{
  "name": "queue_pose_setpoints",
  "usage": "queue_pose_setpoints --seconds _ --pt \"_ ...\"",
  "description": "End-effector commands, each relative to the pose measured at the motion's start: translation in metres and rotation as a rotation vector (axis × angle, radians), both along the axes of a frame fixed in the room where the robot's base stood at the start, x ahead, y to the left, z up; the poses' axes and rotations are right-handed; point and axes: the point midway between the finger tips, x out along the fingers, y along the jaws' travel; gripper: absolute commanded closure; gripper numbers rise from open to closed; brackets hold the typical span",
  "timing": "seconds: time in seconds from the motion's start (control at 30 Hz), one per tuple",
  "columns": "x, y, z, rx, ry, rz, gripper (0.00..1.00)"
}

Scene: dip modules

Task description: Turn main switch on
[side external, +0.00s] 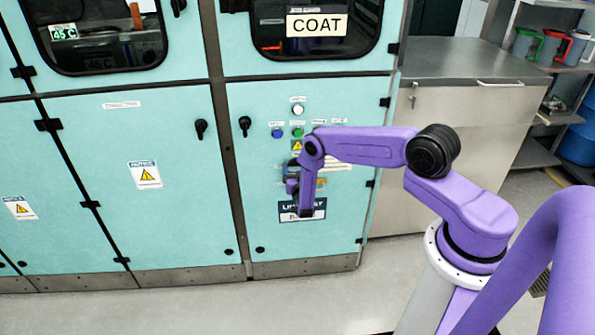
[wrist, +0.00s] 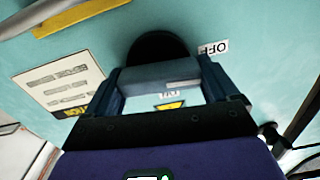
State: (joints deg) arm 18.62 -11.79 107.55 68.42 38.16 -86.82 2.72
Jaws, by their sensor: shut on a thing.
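The main switch (wrist: 157,44) shows in the wrist view as a dark round base on the turquoise panel, partly hidden behind my gripper. A grey bar-shaped part lies across between the fingers in front of it. My gripper (wrist: 162,76) is shut on the switch, one finger at each side. A small white OFF label (wrist: 213,47) is on the panel just right of the dark base. In the side view, my gripper (side external: 293,186) is against the lower part of the right cabinet door, and the arm hides the switch.
The turquoise cabinet door (side external: 345,215) carries several small buttons, including a white one (side external: 298,109) and a blue one (side external: 277,133). Door handles (side external: 244,126) stick out at the left. In the wrist view, a yellow bar (wrist: 80,16) is at the upper left, above a printed plate (wrist: 62,85).

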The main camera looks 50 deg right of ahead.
Motion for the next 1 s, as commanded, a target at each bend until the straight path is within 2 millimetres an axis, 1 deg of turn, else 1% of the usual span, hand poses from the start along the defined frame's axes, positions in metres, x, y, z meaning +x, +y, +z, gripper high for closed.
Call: queue_pose_setpoints --seconds 1.0 --pt "-0.0031 -0.0026 -0.0030 0.627 -0.623 -0.001 0.43"
